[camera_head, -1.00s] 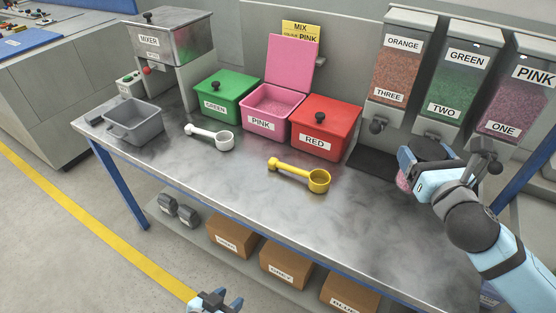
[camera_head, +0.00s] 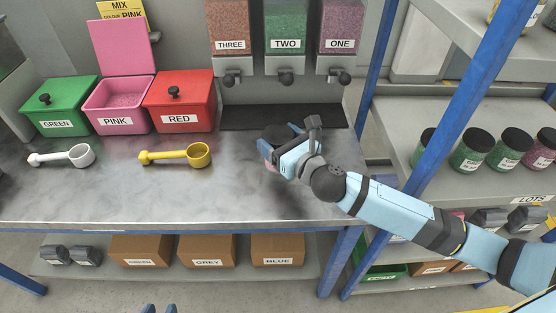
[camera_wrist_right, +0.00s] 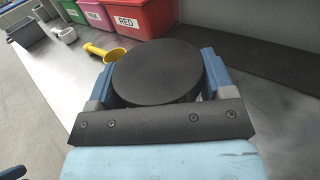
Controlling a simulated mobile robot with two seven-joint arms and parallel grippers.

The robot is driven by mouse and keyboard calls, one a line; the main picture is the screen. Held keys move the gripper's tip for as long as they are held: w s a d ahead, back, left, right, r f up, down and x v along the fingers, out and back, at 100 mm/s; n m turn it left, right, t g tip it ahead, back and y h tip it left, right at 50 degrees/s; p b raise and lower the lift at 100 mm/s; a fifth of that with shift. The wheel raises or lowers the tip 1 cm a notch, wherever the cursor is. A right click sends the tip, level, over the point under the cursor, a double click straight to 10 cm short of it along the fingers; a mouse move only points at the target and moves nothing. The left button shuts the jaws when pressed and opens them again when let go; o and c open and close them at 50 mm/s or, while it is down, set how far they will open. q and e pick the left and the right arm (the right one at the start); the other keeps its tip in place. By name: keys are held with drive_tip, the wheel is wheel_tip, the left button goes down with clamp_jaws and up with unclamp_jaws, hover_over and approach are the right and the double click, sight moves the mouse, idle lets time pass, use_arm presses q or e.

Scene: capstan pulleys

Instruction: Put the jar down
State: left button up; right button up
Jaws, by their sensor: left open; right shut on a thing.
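The jar shows mainly as its round black lid (camera_wrist_right: 157,72) in the right wrist view, between the two blue fingers of my right gripper (camera_wrist_right: 158,80). In the head view my right gripper (camera_head: 278,148) is shut on the jar near the right end of the steel table, just in front of the dark mat. The jar's body is mostly hidden by the gripper there. I cannot tell whether the jar touches the table. My left gripper (camera_head: 158,309) shows only its fingertips at the bottom edge of the head view; it is open and empty.
Dispensers marked three, two and one (camera_head: 286,28) hang above the dark mat (camera_head: 240,116). Green (camera_head: 68,98), pink (camera_head: 122,118) and red (camera_head: 180,90) boxes stand to the left. A yellow scoop (camera_head: 180,155) and a white scoop (camera_head: 62,158) lie in front. Shelves (camera_head: 410,170) hold several jars at right.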

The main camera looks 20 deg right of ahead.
drive_tip(key=shift+f, duration=0.7)
wheel_tip(320, 180, down, 4)
drive_tip(key=shift+r+b, duration=0.25)
drive_tip(key=shift+b, duration=0.65)
drive_tip(key=shift+f, duration=0.3)
drive_tip(key=shift+r, duration=0.1)
drive_tip(key=o, duration=1)
drive_tip(key=shift+f, duration=0.2)
use_arm(q)
drive_tip(key=shift+d+f, duration=0.1)
drive_tip(key=shift+f, duration=0.4)
use_arm(e)
drive_tip(key=shift+r, duration=0.1)
